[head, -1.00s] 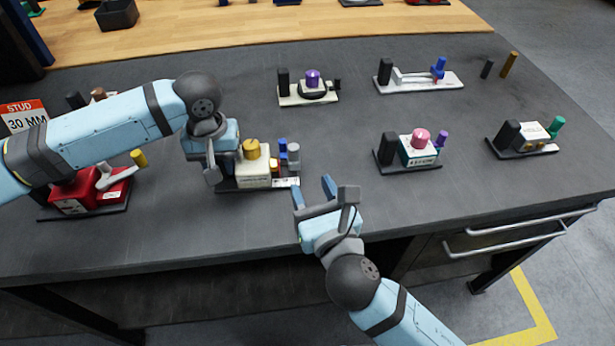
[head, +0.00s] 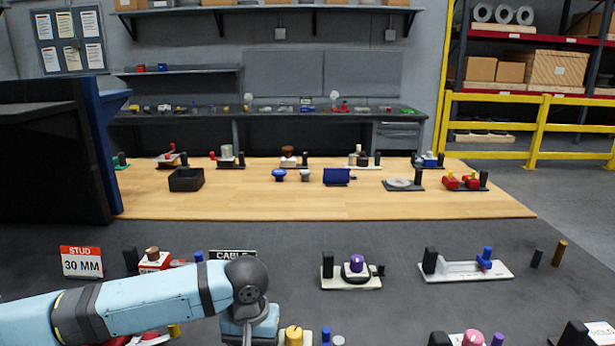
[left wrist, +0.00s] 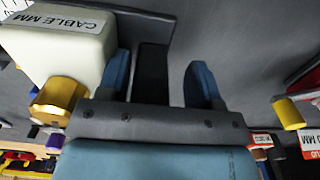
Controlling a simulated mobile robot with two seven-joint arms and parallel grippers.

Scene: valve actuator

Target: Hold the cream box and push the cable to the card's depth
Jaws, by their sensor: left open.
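In the left wrist view the cream box (left wrist: 62,45) carries a "CABLE MM" label and a gold knob (left wrist: 60,98). My left gripper (left wrist: 160,82) is open beside the box, with a dark upright post (left wrist: 152,72) between its fingers; I cannot tell whether they touch it. In the head view the gold knob (head: 293,335) shows at the bottom edge, with a blue peg (head: 326,336) and a grey peg (head: 338,340) beside it. The CABLE card (head: 232,254) stands behind my left arm, its lower part hidden. Which part is the cable is unclear. My right gripper is out of view.
A "STUD 30 MM" card (head: 81,262) stands at the left. A fixture with a purple knob (head: 357,263) and one with a blue lever (head: 486,259) stand to the right on the dark bench. A wooden bench (head: 330,205) lies behind.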

